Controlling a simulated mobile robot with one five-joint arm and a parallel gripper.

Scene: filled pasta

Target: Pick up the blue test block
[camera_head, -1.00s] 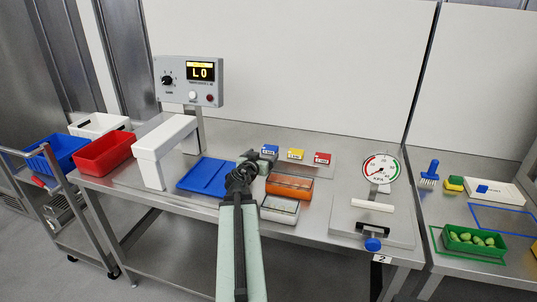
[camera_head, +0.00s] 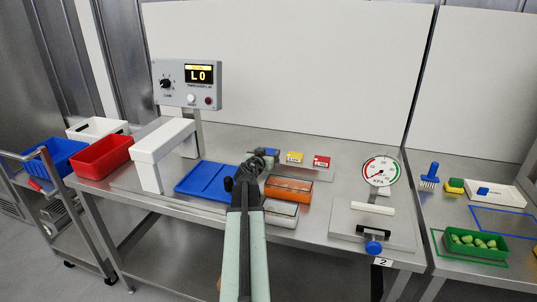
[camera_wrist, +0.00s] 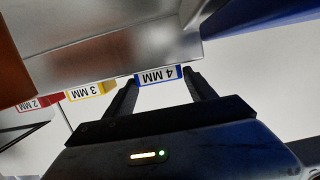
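The blue test block (camera_wrist: 160,75), marked "4 MM", shows upside down in the wrist view at the fingertips. In the head view the blue block (camera_head: 271,152) is partly hidden behind my gripper (camera_head: 258,160). My gripper (camera_wrist: 162,80) is open in the wrist view, with one finger toward each side of the block and a clear gap between them. I cannot tell whether either finger touches it. The block stands on a metal plate beside a yellow block (camera_head: 294,157) and a red block (camera_head: 321,162).
An orange-brown box (camera_head: 289,189) and a clear-lidded box (camera_head: 281,212) stand just in front of the blocks. A blue tray (camera_head: 205,181) lies left, by a white stand (camera_head: 160,141). A pressure gauge (camera_head: 380,171) stands right.

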